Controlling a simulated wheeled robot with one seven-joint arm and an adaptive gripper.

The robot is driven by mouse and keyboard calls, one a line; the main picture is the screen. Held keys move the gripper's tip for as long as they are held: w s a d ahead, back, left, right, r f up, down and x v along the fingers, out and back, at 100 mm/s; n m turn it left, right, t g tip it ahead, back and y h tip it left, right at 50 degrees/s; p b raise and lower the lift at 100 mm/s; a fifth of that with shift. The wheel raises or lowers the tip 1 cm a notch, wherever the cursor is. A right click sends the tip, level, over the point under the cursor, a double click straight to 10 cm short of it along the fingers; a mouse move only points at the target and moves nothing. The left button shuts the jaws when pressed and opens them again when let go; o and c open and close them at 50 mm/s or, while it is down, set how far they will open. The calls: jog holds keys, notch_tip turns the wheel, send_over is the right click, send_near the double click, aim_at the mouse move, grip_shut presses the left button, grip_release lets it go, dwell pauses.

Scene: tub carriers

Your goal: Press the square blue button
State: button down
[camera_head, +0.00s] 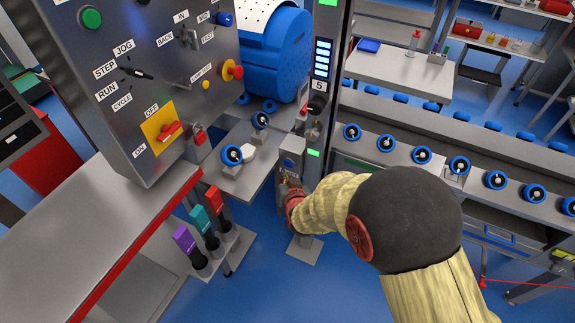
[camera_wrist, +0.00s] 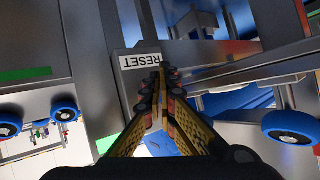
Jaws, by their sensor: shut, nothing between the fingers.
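A small blue button (camera_head: 288,163) shows on a grey box on the post in the head view; its exact shape is too small to tell. My gripper (camera_head: 287,180) is just below it and close to the box. In the wrist view my gripper (camera_wrist: 160,76) is shut and empty, with its fingertips pointing at a grey plate beside a white RESET label (camera_wrist: 140,62). No blue button shows clearly at the fingertips there; the fingers may hide it. I cannot tell whether the fingertips touch the plate.
A large control panel (camera_head: 150,65) with a yellow switch plate and red-yellow stop button (camera_head: 232,70) stands at left. Purple, teal and red handles (camera_head: 213,203) stand below it. A conveyor with blue-rimmed wheels (camera_head: 421,155) runs to the right. Blue floor (camera_head: 262,270) is open below.

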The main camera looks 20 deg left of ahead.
jog(key=s, duration=0.4)
jog(key=shift+s+a+p, duration=0.15)
jog(key=shift+s+p, duration=0.15)
dwell(0.6)
jog(key=s+d+f+n+g+h, duration=0.1)
jog(key=s+d+f+g+h, duration=0.2)
jog(key=s+f, duration=0.4)
jog(key=s+d+r+n+g, duration=0.1)
jog(key=s+d+r+g, duration=0.1)
jog(key=s+d+g, duration=0.25)
jog(key=s+d+r+m+t+h+p, duration=0.1)
jog(key=s+d+r, duration=0.4)
jog(key=d+r, duration=1.2)
jog(key=s+d+r+m+t+h+p, duration=0.1)
jog(key=s+d+r+m, duration=0.4)
jog(key=d+r, duration=1.3)
jog(key=shift+s+d+t+h+p, duration=0.15)
jog(key=shift+d+t+h+p, duration=0.25)
jog(key=shift+h+p, duration=0.55)
